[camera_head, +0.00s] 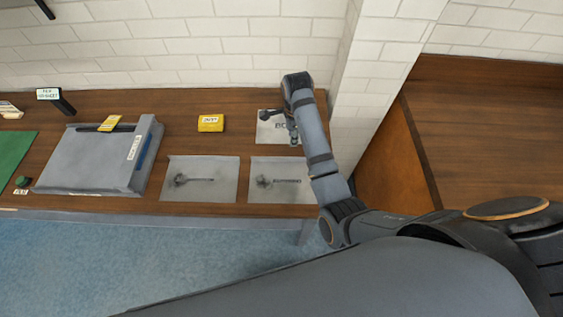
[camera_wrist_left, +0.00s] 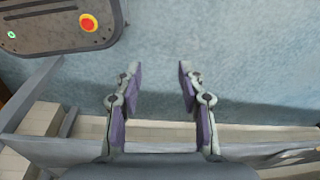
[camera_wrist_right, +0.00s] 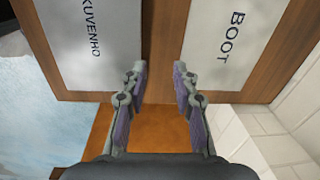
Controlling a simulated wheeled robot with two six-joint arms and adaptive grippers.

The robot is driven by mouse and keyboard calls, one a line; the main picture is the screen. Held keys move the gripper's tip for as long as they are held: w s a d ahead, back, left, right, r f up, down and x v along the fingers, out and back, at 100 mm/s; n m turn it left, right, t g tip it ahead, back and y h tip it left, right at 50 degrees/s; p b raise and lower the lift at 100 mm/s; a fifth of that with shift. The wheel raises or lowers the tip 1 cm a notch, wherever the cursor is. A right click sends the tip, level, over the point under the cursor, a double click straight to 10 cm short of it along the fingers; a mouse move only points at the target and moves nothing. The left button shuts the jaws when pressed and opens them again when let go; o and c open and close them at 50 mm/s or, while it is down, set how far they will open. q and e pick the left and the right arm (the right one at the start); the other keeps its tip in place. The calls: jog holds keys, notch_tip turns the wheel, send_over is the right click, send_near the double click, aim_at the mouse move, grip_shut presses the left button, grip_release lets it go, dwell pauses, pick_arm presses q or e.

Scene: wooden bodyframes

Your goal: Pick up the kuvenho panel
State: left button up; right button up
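The kuvenho panel (camera_wrist_right: 88,42) is a flat light grey sheet lettered KUVENHO, at the upper left of the right wrist view. In the head view the grey sheet at the table's front right (camera_head: 283,195) appears to be it, with a dark mark on it. My right gripper (camera_wrist_right: 159,75) is open and empty, pointing down by the table's right edge. It also shows in the head view (camera_head: 294,132), over the BOOT panel's right side. My left gripper (camera_wrist_left: 160,78) is open and empty above the floor, outside the head view.
The BOOT panel (camera_wrist_right: 232,40) lies beside the kuvenho panel, towards the wall. Another grey sheet (camera_head: 200,192), a yellow block (camera_head: 211,123) and a large grey case (camera_head: 85,170) lie leftward. A white brick wall (camera_head: 365,110) stands close on the right.

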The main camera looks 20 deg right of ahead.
jog(key=a+r, duration=0.2)
jog(key=m+p, duration=0.1)
jog(key=p, duration=0.1)
send_over(288, 161)
jog(key=shift+g, duration=0.4)
notch_tip(288, 161, down, 7)
jog(key=shift+w+r, duration=0.15)
jog(key=shift+r, duration=0.05)
notch_tip(288, 161, down, 3)
jog(key=shift+f, duration=0.4)
jog(key=shift+a+f, duration=0.1)
jog(key=shift+f, duration=0.05)
pick_arm(q)
jog(key=r, duration=0.1)
jog(key=s+r, duration=0.1)
jog(key=shift+s+d+r, duration=0.15)
jog(key=shift+r, duration=0.25)
pick_arm(e)
grip_shut()
